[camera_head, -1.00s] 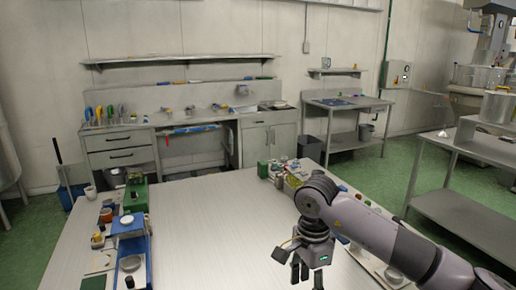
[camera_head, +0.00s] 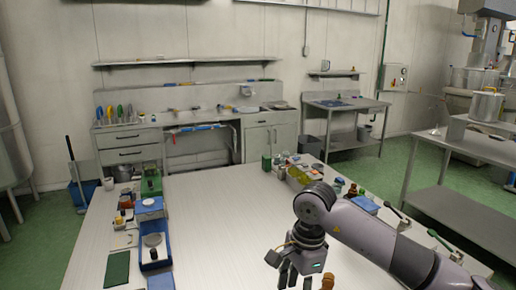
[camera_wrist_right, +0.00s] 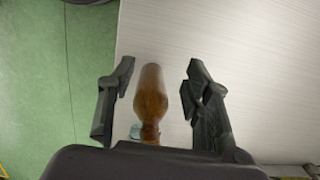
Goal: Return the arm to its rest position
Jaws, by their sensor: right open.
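My right arm comes in from the right in the head view. Its gripper (camera_head: 296,280) hangs low over the near right part of the pale table (camera_head: 215,225), fingers pointing down. In the right wrist view, the gripper (camera_wrist_right: 160,66) has its two fingers apart. A brown amber bottle-like object (camera_wrist_right: 152,92) shows between them in that picture, with gaps on both sides. In the head view a brown object (camera_head: 328,281) stands just right of the fingers, partly cut by the lower edge. My left gripper is not in view.
A blue tray (camera_head: 156,262) and small items line the table's left side. Bottles and boxes, including a green bottle (camera_head: 267,162), stand at the far right corner. Several small items lie along the right edge, partly behind my arm. The table's middle is bare.

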